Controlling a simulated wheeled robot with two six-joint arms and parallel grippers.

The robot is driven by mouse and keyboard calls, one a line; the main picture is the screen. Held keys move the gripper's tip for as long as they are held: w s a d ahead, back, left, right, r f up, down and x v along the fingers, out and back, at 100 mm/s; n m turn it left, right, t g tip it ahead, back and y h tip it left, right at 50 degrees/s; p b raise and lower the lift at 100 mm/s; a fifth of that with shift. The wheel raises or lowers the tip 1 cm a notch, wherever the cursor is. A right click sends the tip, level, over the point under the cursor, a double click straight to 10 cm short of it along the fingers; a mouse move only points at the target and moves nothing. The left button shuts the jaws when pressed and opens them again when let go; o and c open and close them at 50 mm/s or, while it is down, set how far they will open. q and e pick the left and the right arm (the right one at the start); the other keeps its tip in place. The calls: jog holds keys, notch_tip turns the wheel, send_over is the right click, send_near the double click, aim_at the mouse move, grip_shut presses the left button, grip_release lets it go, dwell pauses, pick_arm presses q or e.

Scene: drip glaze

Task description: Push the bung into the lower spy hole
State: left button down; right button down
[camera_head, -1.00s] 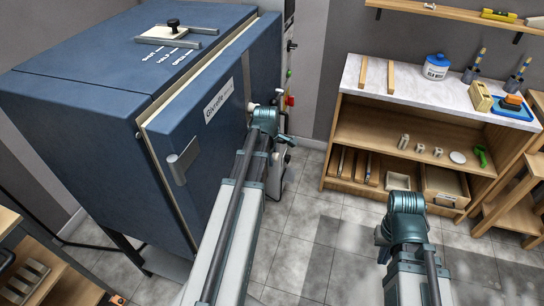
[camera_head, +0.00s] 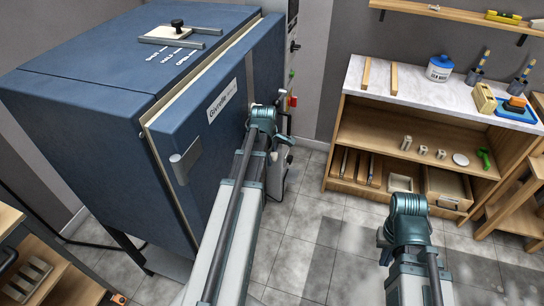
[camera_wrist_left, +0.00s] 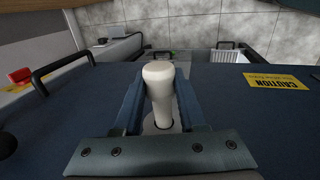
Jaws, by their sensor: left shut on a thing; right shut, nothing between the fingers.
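In the left wrist view, a cream bung (camera_wrist_left: 158,88) stands between the two fingers of my left gripper (camera_wrist_left: 160,98), which is shut on it. Its lower end meets a pale round spot, apparently the spy hole (camera_wrist_left: 152,127), on the blue kiln door (camera_wrist_left: 230,85). How deep it sits is unclear. In the head view, my left gripper (camera_head: 262,122) is at the right part of the kiln door (camera_head: 205,125), and its wrist hides the bung and hole. My right gripper (camera_head: 384,240) is shut and empty over the floor, its fingers mostly hidden by its arm.
The kiln top (camera_head: 110,60) carries a small plate with a black knob (camera_head: 177,23). A door handle (camera_head: 185,160) sticks out on the left. A shelf unit (camera_head: 400,135) stands at the right with a blue-lidded jar (camera_head: 439,68). Tiled floor (camera_head: 310,225) is clear between.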

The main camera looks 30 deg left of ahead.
pick_arm(q)
jog(key=shift+s+a, duration=0.25)
jog(key=shift+a, duration=0.8)
jog(key=shift+d, duration=0.2)
dwell(0.3)
jog(key=shift+w+d, duration=0.2)
jog(key=shift+d, duration=0.55)
jog(key=shift+w+d, duration=0.2)
jog(key=shift+d, duration=0.55)
jog(key=shift+d, duration=0.1)
dwell(0.4)
jog(key=shift+s+a, duration=0.2)
jog(key=shift+a, duration=0.75)
jog(key=shift+s+a, duration=0.15)
jog(key=shift+a, duration=0.75)
jog(key=shift+d, duration=0.2)
dwell(0.4)
jog(key=shift+w+d, duration=0.2)
jog(key=shift+d, duration=0.55)
jog(key=shift+w+d, duration=0.2)
jog(key=shift+d, duration=0.55)
jog(key=shift+d, duration=0.15)
dwell(0.3)
